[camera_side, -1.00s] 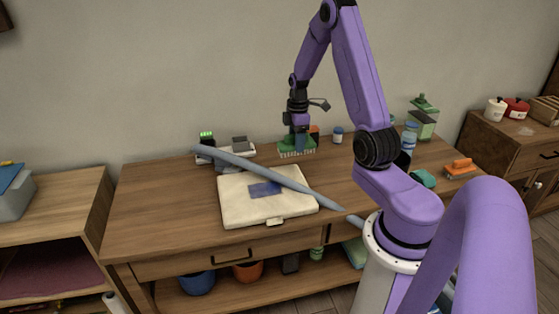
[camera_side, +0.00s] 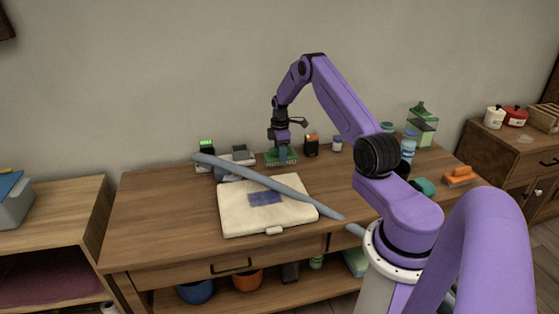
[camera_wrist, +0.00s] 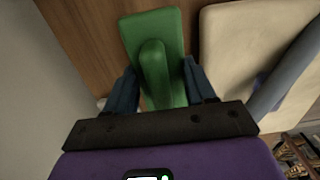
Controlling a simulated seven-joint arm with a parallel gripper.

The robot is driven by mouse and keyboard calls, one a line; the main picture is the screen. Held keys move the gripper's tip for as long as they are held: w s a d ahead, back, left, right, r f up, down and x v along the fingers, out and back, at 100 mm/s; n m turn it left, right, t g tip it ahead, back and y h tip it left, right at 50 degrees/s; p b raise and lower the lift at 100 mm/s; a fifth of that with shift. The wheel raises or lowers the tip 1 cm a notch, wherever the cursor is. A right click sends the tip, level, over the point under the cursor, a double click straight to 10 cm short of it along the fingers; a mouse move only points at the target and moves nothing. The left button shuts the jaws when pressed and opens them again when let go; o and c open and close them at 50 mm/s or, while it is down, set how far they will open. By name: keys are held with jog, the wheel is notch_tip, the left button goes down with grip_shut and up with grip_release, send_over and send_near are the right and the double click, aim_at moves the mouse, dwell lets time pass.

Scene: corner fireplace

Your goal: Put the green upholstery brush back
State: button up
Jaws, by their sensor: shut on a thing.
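The green upholstery brush (camera_side: 281,157) is at the back of the wooden table, near the wall, with its bristles downward. In the wrist view the brush (camera_wrist: 172,30) shows a flat green body with a raised handle. My gripper (camera_side: 280,148) is above it and shut on its handle; in the wrist view the two fingers of my gripper (camera_wrist: 160,88) lie on either side of the handle. The brush is at or just above the tabletop; I cannot tell if it touches.
A cream cushion-like pad (camera_side: 290,216) with a dark blue patch lies in front, crossed by a long grey-blue tube (camera_side: 255,178). A tray with small items (camera_side: 237,157) stands left of the brush. A dark and orange container (camera_side: 311,146) stands close right. The table's left part is clear.

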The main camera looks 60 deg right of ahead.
jog(key=shift+w+d+f, duration=0.15)
jog(key=shift+w+f, duration=0.1)
jog(key=shift+f, duration=0.1)
jog(key=shift+w+d+f, duration=0.1)
jog(key=shift+f, duration=1.5)
jog(key=shift+f, duration=0.1)
jog(key=o, duration=1.1)
jog(key=shift+f, duration=0.1)
